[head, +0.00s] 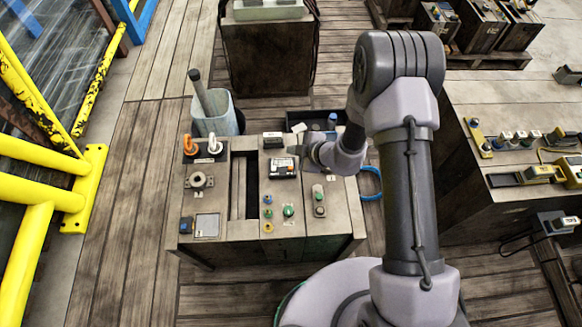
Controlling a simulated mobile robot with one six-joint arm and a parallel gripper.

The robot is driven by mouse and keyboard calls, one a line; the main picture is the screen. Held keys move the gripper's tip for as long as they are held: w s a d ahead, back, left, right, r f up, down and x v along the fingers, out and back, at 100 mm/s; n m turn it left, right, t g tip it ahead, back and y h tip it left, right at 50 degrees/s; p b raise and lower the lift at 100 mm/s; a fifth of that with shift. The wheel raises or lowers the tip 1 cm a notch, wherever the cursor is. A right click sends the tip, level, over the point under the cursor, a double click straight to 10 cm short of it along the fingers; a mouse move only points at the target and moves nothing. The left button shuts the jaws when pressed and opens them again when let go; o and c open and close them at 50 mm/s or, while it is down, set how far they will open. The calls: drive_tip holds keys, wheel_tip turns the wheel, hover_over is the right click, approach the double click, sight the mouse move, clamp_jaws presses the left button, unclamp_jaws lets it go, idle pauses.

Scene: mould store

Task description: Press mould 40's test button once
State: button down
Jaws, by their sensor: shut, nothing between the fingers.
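A mould block (213,245) stands in the middle, with a long dark slot in its top. On its top are a green button (288,210), a yellow button (267,227), two small blue-green ones, and a small grey box (318,189) with a green and a red button. A meter with a display (283,167) sits behind them. I cannot read any mould number, nor tell which button is the test button. My gripper (303,151) is small in view, shut and empty, above the block's back right part near the meter. It appears apart from the buttons.
A bucket (217,122) with a dark rod stands behind the block, beside orange and white hooks (190,145). A black tray (318,121) lies behind. Another mould (510,200) with fittings stands right. Yellow rails (35,235) border the left. Plank floor is free between.

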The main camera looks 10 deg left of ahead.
drive_tip(key=b, duration=0.6)
hover_over(291, 168)
drive_tip(key=f, duration=0.7)
drive_tip(key=shift+s+d, duration=0.2)
drive_tip(key=shift+d, duration=0.2)
drive_tip(key=shift+f+b, duration=0.45)
drive_tip(key=shift+f, duration=0.15)
drive_tip(key=shift+f, duration=0.1)
drive_tip(key=shift+f, duration=0.35)
drive_tip(key=shift+f+b, duration=0.3)
drive_tip(key=shift+f, duration=0.1)
idle(0.7)
idle(0.3)
drive_tip(key=shift+r+p, duration=0.85)
drive_tip(key=shift+p, duration=0.05)
drive_tip(key=shift+r, duration=0.1)
